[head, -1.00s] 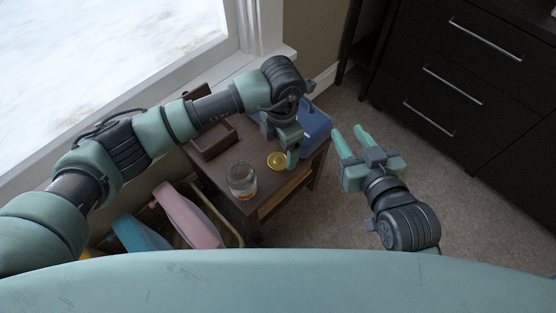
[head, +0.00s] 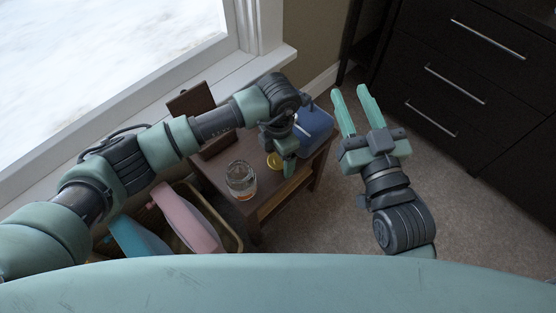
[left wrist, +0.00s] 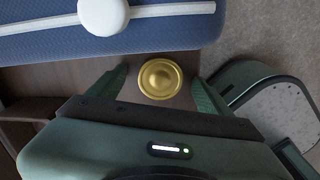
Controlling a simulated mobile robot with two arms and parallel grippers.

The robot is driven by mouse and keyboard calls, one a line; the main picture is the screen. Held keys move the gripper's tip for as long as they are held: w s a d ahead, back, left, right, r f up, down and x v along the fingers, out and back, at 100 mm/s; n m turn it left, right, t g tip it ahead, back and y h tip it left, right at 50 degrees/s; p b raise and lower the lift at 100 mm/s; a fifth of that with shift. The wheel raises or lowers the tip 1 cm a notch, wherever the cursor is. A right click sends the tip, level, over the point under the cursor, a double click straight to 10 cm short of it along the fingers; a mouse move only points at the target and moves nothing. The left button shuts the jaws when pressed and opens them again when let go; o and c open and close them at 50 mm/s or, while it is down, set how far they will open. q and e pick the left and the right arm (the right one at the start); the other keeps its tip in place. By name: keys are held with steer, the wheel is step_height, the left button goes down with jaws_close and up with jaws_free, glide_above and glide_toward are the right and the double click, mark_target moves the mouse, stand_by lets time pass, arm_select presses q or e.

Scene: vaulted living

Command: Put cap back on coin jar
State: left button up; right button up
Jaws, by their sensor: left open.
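The coin jar (head: 241,180) is a clear glass jar with orange-brown contents at its bottom, standing open on the small dark table. The gold cap (head: 274,161) lies on the table to the right of the jar, partly hidden by my left gripper. In the left wrist view the round cap (left wrist: 160,79) lies between the two spread fingers. My left gripper (head: 281,163) is open, pointing down over the cap. My right gripper (head: 356,109) is open and empty, off to the right of the table, above the carpet.
A blue case (head: 314,125) stands at the table's back right, close behind the cap in the left wrist view (left wrist: 130,30). A brown wooden box (head: 191,102) is at the back left. A bin with pink (head: 184,217) and blue items stands left of the table. A black dresser (head: 450,75) is at right.

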mark_target(278, 159)
arm_select(q)
steer(key=c, duration=1.4)
steer(key=shift+r, duration=0.2)
